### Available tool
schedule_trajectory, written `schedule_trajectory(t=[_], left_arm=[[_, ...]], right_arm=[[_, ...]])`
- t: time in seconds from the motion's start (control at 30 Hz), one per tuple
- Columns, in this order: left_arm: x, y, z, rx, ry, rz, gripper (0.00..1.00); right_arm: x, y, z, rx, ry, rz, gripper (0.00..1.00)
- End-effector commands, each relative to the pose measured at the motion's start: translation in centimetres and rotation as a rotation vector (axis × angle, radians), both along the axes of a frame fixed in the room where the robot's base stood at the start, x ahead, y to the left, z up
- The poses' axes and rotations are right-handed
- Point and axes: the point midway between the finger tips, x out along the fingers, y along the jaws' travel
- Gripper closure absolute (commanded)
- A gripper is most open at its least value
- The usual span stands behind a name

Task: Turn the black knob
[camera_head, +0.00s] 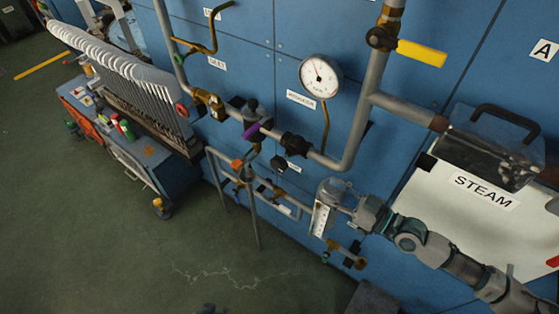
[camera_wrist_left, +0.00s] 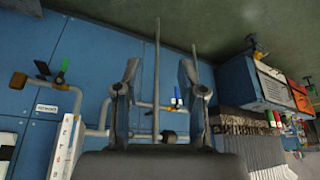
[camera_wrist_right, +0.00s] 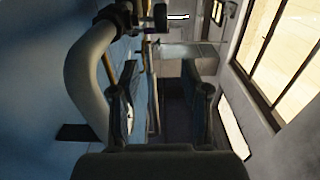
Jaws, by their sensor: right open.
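A small black knob (camera_head: 278,163) sits on the lower pipework below the main horizontal pipe, left of centre in the head view. A larger black fitting (camera_head: 293,145) is on the main pipe just right of it; I cannot tell which one is meant. My left gripper (camera_head: 334,190) is right of and below both, apart from them. In the left wrist view its two fingers (camera_wrist_left: 160,85) are spread and empty, and a dark round fitting (camera_wrist_left: 168,136) shows between them.
A round pressure gauge (camera_head: 320,76) stands above the pipes, with a yellow lever valve (camera_head: 421,53) at upper right. A white scale (camera_head: 319,219) hangs beside my left gripper. A workbench (camera_head: 150,155) is at left; the green floor before it is mostly clear.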

Motion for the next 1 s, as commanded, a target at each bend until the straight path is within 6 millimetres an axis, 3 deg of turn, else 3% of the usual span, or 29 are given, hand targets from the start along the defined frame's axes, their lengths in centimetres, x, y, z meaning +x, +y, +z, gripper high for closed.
schedule_trajectory(t=[0.27,0.57,0.8,1.0], left_arm=[[-3.4,1.3,-4.2,0.046,0.212,0.011,0.60],[-4.0,1.2,-11.0,0.051,0.240,0.003,0.60],[-5.8,1.4,-15.7,0.054,0.255,-0.002,0.60],[-7.4,1.6,-18.4,0.056,0.265,-0.006,0.60]], right_arm=[[1.3,2.1,0.7,0.000,-0.002,0.003,0.54],[3.1,4.7,0.4,0.000,0.000,0.003,0.54],[5.6,8.0,0.5,0.002,0.000,0.003,0.54],[8.0,11.4,0.3,0.001,0.000,0.003,0.54]])
